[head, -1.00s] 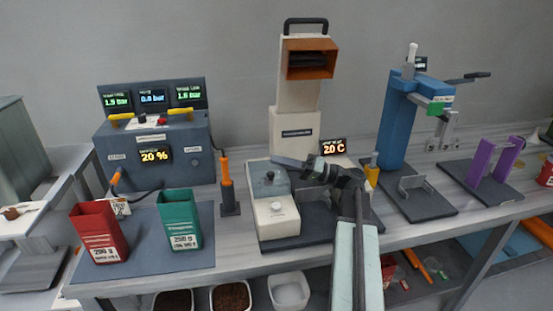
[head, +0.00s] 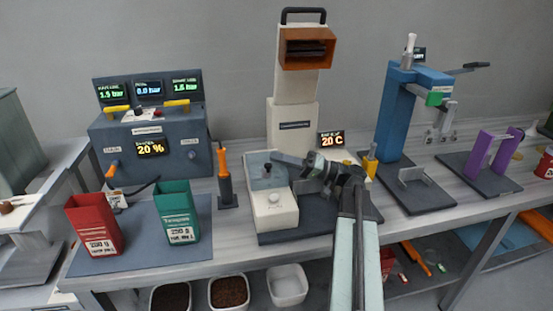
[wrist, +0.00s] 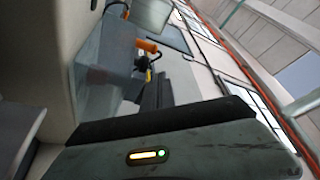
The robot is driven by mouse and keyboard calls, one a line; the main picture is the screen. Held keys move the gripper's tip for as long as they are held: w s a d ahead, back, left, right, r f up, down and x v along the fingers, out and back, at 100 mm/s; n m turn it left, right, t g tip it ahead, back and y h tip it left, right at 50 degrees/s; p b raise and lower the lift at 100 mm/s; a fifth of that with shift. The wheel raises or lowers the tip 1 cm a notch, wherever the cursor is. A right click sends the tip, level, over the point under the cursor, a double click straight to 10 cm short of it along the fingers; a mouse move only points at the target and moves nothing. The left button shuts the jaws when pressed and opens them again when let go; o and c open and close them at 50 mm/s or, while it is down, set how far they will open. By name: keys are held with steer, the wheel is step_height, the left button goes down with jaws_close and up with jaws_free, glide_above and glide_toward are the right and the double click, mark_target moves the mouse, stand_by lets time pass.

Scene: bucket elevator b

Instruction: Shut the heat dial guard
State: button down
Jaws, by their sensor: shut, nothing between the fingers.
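The white control box (head: 272,213) stands at the front left of the white heater machine's dark base. It has a pale dial (head: 274,197) on top and a dark knob (head: 267,170) further back. A translucent blue-grey panel, seemingly the heat dial guard (head: 256,167), stands around the dark knob, with the pale dial in front uncovered. I cannot tell exactly how far it is swung. My gripper (head: 278,158) is shut and empty, beside the panel's upper right edge. Whether they touch is unclear. The wrist view does not clearly show the guard.
The tall white machine (head: 293,125) with an orange-framed hood rises behind my gripper. A 20 C display (head: 331,139) stands right of it. A blue press (head: 394,115) is further right. Red (head: 92,228) and green (head: 177,215) buckets and an orange-handled tool (head: 225,178) are left.

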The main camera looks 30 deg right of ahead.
steer(key=b+v, duration=0.1)
steer(key=v, duration=0.6)
steer(key=shift+d, duration=0.2)
steer(key=shift+s, duration=0.15)
